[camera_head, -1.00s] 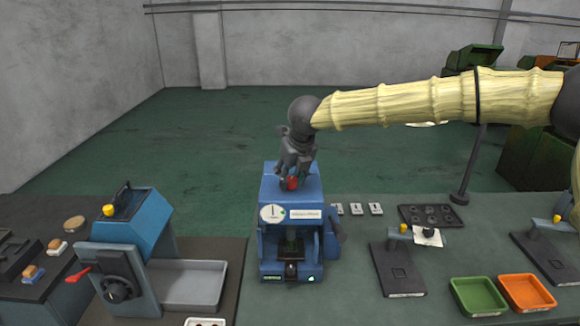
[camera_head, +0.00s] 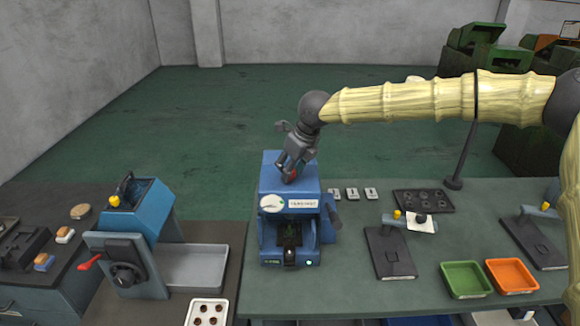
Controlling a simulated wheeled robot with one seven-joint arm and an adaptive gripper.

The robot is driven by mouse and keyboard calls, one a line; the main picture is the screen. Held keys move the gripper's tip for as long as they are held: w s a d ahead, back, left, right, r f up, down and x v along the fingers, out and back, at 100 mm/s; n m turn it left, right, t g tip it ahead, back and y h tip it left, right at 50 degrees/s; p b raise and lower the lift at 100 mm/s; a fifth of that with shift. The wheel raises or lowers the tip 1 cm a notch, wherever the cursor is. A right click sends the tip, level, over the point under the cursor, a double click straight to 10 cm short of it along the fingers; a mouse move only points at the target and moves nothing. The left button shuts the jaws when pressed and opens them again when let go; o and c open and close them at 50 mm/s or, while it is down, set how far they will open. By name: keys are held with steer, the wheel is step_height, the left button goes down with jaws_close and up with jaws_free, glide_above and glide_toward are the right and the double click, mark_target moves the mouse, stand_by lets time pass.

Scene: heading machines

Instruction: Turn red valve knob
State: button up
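The red valve knob (camera_head: 290,176) sits on top of the blue machine (camera_head: 291,188) in the middle of the bench. Only a small part of the knob shows, because my gripper (camera_head: 289,170) covers most of it. My gripper comes down onto the knob from above, tilted, with its fingers beside the knob. Whether the fingers are closed tight on it is too small to tell.
A second blue machine (camera_head: 152,209) with a red lever (camera_head: 90,262) stands at the left beside a grey tray (camera_head: 197,268). To the right are a dark stand (camera_head: 390,256), a green bin (camera_head: 466,281) and an orange bin (camera_head: 511,277).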

steer(key=shift+s+d+f, duration=0.1)
steer(key=shift+d+f, duration=0.1)
steer(key=shift+f, duration=0.35)
steer(key=o, duration=0.9)
steer(key=shift+w, duration=0.3)
steer(key=shift+r, duration=0.25)
steer(key=shift+r, duration=0.5)
steer(key=v, duration=1.1)
steer(key=shift+s, duration=0.15)
